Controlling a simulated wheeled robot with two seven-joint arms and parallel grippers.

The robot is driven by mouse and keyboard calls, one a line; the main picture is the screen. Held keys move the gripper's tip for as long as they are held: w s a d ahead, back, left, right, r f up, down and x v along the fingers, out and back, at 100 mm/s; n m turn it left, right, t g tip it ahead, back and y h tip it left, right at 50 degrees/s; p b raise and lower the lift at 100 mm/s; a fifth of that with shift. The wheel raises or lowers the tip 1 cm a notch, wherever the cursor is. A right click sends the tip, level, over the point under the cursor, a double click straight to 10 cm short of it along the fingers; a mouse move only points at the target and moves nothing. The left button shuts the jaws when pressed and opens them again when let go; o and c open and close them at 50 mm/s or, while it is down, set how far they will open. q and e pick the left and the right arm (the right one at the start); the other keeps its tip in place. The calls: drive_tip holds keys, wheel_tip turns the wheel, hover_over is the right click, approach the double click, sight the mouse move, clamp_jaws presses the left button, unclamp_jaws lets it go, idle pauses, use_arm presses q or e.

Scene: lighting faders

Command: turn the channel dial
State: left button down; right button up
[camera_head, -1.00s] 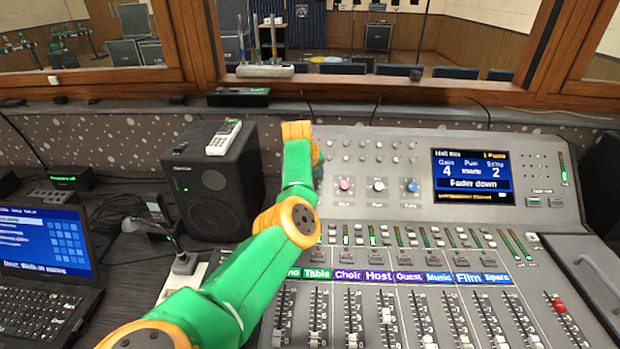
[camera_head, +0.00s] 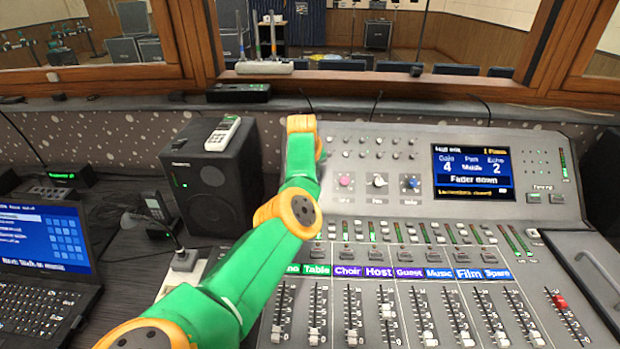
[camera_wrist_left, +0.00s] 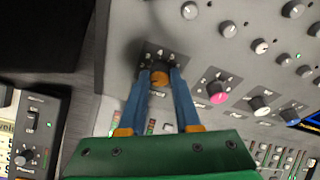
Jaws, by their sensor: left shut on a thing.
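The channel dial, an orange-topped knob (camera_wrist_left: 160,78) on a dark square plate, shows in the left wrist view. My left gripper (camera_wrist_left: 161,72) has its two blue fingers on either side of this knob and is shut on it. In the head view my green and orange left arm reaches over the left part of the mixing console (camera_head: 500,216) and hides the knob and the fingers. The console's screen (camera_head: 473,173) shows Gain 4, Pan Middle, Echo 2 and "Fader down". My right gripper is not in view.
Pink (camera_head: 344,181), white (camera_head: 379,181) and blue (camera_head: 410,183) knobs stand right of the arm. Fader rows are in front. A black speaker (camera_head: 208,190) with a white handset (camera_head: 223,133), a microphone (camera_head: 168,229) and a laptop (camera_head: 45,250) are at left.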

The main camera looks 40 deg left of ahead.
use_arm(q)
drive_tip(key=m+g+y+b, duration=0.1)
drive_tip(key=m, duration=0.4)
drive_tip(key=shift+w+d, duration=0.1)
drive_tip(key=shift+m, duration=0.3)
idle(0.4)
drive_tip(key=c, duration=0.6)
unclamp_jaws()
drive_tip(key=shift+d+r, duration=0.1)
drive_tip(key=b+v, duration=0.2)
drive_tip(key=v, duration=0.5)
drive_tip(key=shift+b, duration=0.3)
